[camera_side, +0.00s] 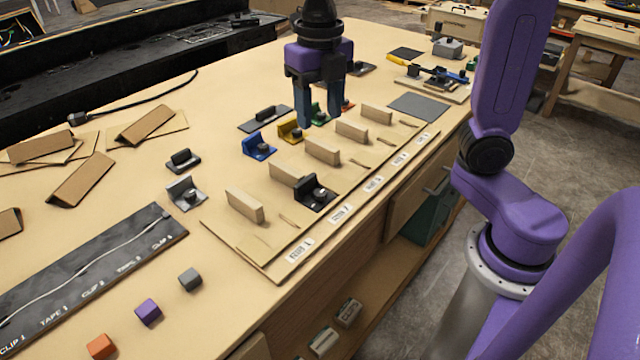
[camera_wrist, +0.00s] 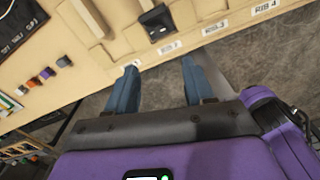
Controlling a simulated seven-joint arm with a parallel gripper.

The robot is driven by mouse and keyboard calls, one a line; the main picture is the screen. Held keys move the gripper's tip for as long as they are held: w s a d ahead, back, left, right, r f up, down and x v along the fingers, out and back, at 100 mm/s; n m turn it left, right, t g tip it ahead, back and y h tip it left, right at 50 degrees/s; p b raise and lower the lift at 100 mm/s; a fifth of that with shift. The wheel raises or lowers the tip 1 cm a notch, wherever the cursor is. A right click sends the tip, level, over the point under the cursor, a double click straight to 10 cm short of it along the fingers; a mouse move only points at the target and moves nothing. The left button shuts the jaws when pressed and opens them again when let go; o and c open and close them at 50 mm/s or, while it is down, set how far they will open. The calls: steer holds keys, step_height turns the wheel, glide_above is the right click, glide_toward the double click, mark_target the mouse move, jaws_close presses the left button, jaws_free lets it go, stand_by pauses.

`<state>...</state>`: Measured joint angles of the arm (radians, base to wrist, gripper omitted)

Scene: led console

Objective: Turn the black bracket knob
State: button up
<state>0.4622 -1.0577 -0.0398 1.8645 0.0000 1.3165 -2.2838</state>
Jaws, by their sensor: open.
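The black bracket (camera_side: 314,194) stands on the strip of wooden ribs and labels near the table's front edge. A small knob appears on it, but its turn angle is too small to read. The black bracket (camera_wrist: 156,22) also shows at the top of the wrist view, beyond my fingertips. My gripper (camera_side: 318,117) is open and empty, with its blue fingers pointing down. In the side view it hangs above and behind the black bracket, near the green and yellow brackets, apart from the black one. In the wrist view my gripper (camera_wrist: 158,75) has both fingers spread.
Wooden ribs (camera_side: 322,151) stand in a row along the labelled strip. A blue bracket (camera_side: 258,147), a yellow bracket (camera_side: 290,131) and a grey bracket (camera_side: 186,193) stand behind it. Small cubes (camera_side: 148,312) lie at the front left. The table's front edge is close to the strip.

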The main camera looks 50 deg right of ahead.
mark_target(320, 193)
step_height(320, 193, down, 17)
steer(key=shift+r, duration=0.1)
stand_by(0.4)
jaws_close()
